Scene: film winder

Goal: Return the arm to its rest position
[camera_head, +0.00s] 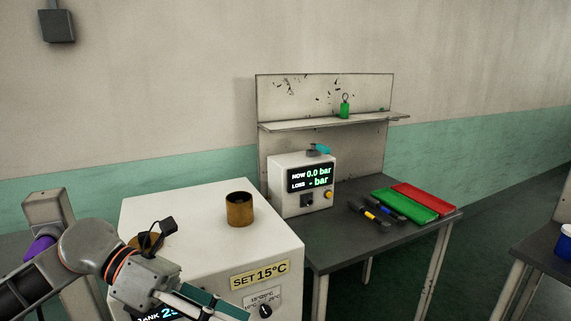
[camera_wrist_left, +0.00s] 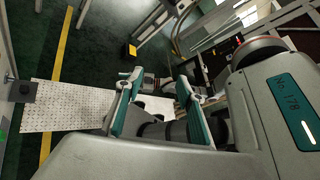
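My left arm (camera_head: 92,248) comes in from the left in the head view and reaches across the front left of the white machine. My left gripper (camera_head: 210,303) is at the bottom edge of that view, in front of the machine. In the left wrist view the gripper (camera_wrist_left: 157,82) shows two teal-padded fingers spread apart. I see nothing held between them. My right gripper is in neither view.
The white machine (camera_head: 185,205) with a "SET 15°C" label carries a brown cup (camera_head: 239,209). Behind it, a grey bench (camera_head: 345,238) holds a pressure box (camera_head: 290,202), a green tray (camera_head: 405,206), a red tray (camera_head: 423,198) and screwdriver-like tools (camera_head: 369,214).

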